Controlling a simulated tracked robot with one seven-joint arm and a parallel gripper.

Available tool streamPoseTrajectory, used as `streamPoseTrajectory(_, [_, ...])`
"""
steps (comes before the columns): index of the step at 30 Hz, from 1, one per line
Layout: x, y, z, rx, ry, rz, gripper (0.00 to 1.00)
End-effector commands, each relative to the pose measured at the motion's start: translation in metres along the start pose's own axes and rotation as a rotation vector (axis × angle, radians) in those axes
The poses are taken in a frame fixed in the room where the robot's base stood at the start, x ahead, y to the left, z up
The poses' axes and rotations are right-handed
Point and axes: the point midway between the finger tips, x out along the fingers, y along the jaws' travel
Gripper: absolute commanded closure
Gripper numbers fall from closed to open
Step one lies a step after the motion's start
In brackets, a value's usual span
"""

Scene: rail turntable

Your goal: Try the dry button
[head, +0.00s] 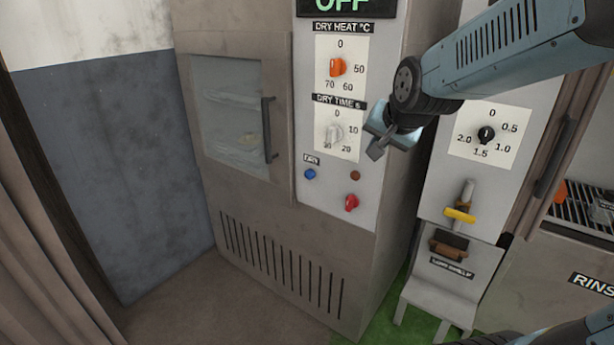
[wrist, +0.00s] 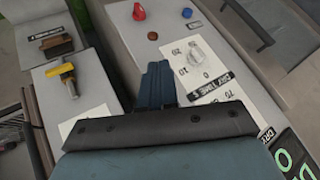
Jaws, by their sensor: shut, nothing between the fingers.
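The blue button (head: 310,174) under the small DRY label sits low on the pale panel of the drying cabinet. It also shows in the wrist view (wrist: 187,13) near the top edge. My gripper (head: 376,150) is shut and empty, in front of the panel's right edge, to the right of the white dry time knob (head: 333,134). It is up and right of the blue button and apart from it. In the wrist view my closed fingers (wrist: 158,85) point toward the panel, beside the dry time dial. The display (head: 335,5) reads OFF.
A brown round piece (head: 355,175) and a red knob (head: 351,202) sit close to the blue button. The orange dry heat knob (head: 337,67) is above. The cabinet door (head: 232,110) with its dark handle is shut. A loam shelf (head: 452,264) stands at right.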

Motion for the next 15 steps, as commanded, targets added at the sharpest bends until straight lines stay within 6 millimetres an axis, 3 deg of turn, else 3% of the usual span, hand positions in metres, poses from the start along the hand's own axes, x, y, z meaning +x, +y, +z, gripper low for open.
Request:
streamPoseTrajectory(1, [0.017, -0.009, -0.003, 0.045, 0.008, -0.017, 1.0])
streamPoseTrajectory(7, [0.077, -0.047, -0.017, 0.265, 0.066, -0.111, 1.0])
streamPoseTrajectory(15, [0.155, -0.089, -0.02, 0.57, 0.12, -0.249, 1.0])
